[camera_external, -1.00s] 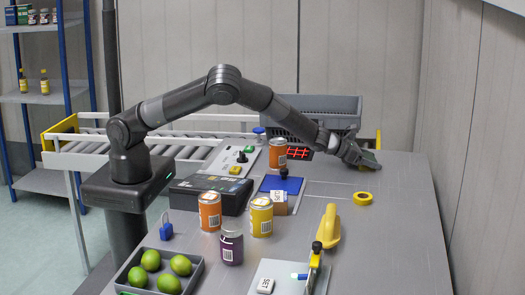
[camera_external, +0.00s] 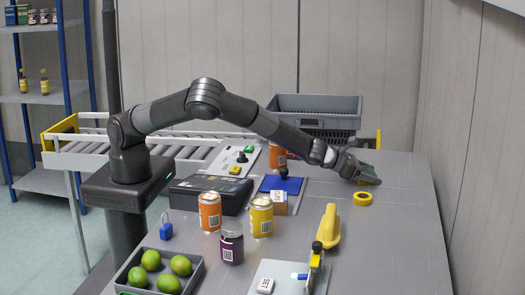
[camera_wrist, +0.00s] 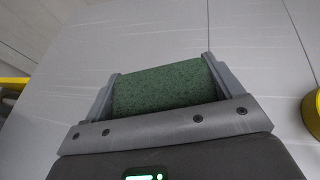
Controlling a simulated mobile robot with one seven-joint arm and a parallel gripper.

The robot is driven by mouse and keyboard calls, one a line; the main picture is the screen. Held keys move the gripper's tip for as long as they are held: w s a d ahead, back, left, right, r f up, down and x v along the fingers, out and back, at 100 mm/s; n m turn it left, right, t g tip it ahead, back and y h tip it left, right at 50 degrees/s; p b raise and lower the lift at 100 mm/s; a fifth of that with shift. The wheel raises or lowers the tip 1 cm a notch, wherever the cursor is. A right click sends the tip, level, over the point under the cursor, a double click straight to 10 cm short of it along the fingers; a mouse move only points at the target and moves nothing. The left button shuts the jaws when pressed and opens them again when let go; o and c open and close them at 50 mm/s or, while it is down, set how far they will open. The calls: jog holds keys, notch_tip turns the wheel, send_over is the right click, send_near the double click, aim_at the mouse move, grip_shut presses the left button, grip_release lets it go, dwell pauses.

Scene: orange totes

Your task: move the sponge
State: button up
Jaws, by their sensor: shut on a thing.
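The sponge (camera_wrist: 165,88) shows its dark green face in the wrist view, between the two fingers of my gripper (camera_wrist: 160,85). The gripper is shut on it, with a finger against each side. In the external view my gripper (camera_external: 371,178) is low over the right back part of the table, behind the yellow tape roll. Only a small part of the sponge (camera_external: 370,180) shows there, at the fingertips. I cannot tell whether the sponge touches the table.
A yellow tape roll (camera_external: 362,198) lies just in front of my gripper. A grey crate (camera_external: 340,104) stands behind the arm. Cans, a yellow scanner-like tool (camera_external: 328,227) and a tray of limes (camera_external: 194,270) are nearer. The table's right side (camera_external: 405,220) is clear.

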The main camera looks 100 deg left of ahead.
jog(key=shift+d, duration=1.4)
jog(key=o, duration=0.8)
jog(key=shift+c, duration=0.2)
jog(key=v, duration=1)
jog(key=shift+s+d+r, duration=0.1)
jog(key=shift+s+r, duration=0.1)
jog(key=shift+s, duration=0.1)
